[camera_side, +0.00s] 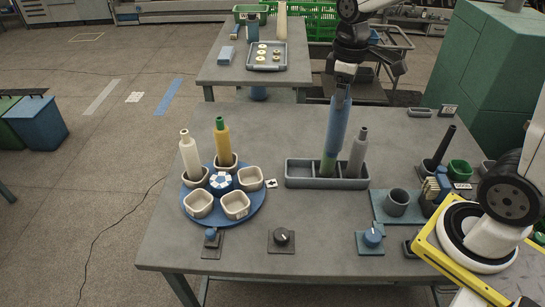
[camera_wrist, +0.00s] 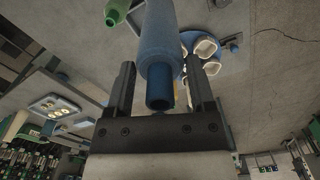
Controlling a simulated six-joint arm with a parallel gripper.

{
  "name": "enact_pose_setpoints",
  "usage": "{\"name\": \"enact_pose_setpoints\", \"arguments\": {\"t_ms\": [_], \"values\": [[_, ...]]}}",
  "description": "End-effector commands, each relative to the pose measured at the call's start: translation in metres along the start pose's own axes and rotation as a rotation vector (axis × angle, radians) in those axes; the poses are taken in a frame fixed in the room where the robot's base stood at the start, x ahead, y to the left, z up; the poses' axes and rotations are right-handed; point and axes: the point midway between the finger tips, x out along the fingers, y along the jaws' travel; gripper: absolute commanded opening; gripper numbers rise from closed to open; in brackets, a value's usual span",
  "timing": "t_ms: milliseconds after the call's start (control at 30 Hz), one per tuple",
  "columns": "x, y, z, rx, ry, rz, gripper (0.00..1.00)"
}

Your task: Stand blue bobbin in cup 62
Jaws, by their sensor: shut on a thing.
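The blue bobbin (camera_side: 337,122) hangs upright, slightly tilted, from my gripper (camera_side: 343,84), which is shut on its top end. In the wrist view the blue bobbin (camera_wrist: 160,40) runs between the fingers (camera_wrist: 160,75). Its lower end overlaps the grey tray in the side view; I cannot tell its height above it. The blue turntable (camera_side: 225,216) carries several cream cups. The front-left cup (camera_side: 199,204), the front-right cup (camera_side: 236,206) and the right cup (camera_side: 250,178) look empty. The cup numbers are too small to read, so I cannot tell which is 62.
A white bobbin (camera_side: 190,155) and a yellow bobbin (camera_side: 222,142) stand in the turntable's back cups. The grey tray (camera_side: 300,181) holds a grey bobbin (camera_side: 357,152) and a green one (camera_side: 328,165), mostly hidden. Knobs line the front edge. Bench space between tray and turntable is mostly clear.

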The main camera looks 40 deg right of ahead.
Motion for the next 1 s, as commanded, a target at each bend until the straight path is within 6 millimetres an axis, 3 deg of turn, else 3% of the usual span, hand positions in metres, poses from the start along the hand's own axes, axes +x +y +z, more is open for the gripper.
{"name": "enact_pose_setpoints", "arguments": {"t_ms": [467,1000], "values": [[0.021,0.003,-0.096,-0.147,-0.002,-0.001,0.18],[0.069,-0.020,-0.197,-0.310,0.000,-0.001,0.18]]}}
